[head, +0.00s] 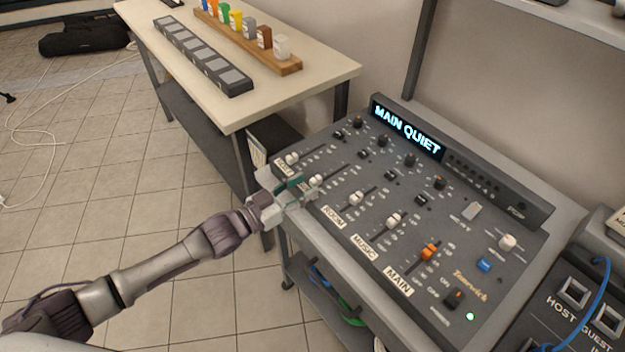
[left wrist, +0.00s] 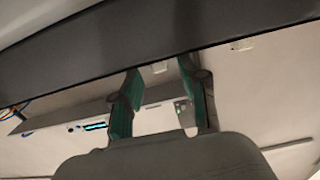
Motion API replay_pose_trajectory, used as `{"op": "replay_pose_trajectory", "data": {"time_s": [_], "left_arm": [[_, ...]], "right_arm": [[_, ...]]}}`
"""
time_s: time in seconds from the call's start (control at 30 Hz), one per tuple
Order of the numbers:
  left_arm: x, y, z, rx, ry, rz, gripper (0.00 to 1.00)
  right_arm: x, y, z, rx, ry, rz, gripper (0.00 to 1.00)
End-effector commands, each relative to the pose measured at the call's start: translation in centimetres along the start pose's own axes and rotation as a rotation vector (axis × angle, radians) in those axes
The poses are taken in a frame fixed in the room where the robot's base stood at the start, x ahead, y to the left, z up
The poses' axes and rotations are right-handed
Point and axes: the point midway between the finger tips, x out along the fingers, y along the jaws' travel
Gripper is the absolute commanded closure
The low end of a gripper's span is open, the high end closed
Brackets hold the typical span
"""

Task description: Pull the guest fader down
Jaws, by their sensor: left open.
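The mixing desk (head: 330,240) shows a row of faders. The guest fader cap (head: 317,181) is white and stands just beyond the tips of my left gripper (head: 300,185). The gripper is open at the desk's near left edge and hides the label beneath that fader. In the left wrist view, the two green-padded fingers (left wrist: 160,85) are apart, with a small pale cap (left wrist: 158,67) showing between their tips. I cannot tell whether they touch it. My right gripper is not in view.
Neighbouring faders are close: the host cap (head: 291,158) to the left, the room cap (head: 356,199) to the right, then music (head: 393,220) and the orange main cap (head: 428,252). The desk display (head: 408,130) reads "MAIN QUIET". A pale table (head: 300,85) stands behind left.

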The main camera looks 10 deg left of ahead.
Motion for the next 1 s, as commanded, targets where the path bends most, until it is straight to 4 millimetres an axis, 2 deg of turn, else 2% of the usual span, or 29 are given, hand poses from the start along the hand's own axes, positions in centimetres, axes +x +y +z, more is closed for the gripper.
{"op": "replay_pose_trajectory", "data": {"time_s": [0.03, 0.2, 0.4, 0.57, 1.0], "left_arm": [[-1.4, 0.0, 0.1, 0.001, -0.004, 0.000, 0.56], [-4.9, 0.0, 0.2, 0.000, -0.004, -0.001, 0.56], [-7.6, 0.0, 0.1, 0.000, -0.002, 0.000, 0.56], [-8.2, 0.0, 0.0, 0.000, 0.000, 0.001, 0.56], [-8.2, 0.0, 0.0, 0.000, 0.000, 0.000, 0.56]], "right_arm": [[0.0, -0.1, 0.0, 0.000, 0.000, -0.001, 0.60], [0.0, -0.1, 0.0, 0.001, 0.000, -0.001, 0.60], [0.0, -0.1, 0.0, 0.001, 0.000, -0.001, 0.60], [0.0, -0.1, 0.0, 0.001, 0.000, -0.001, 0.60], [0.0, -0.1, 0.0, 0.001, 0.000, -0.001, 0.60]]}}
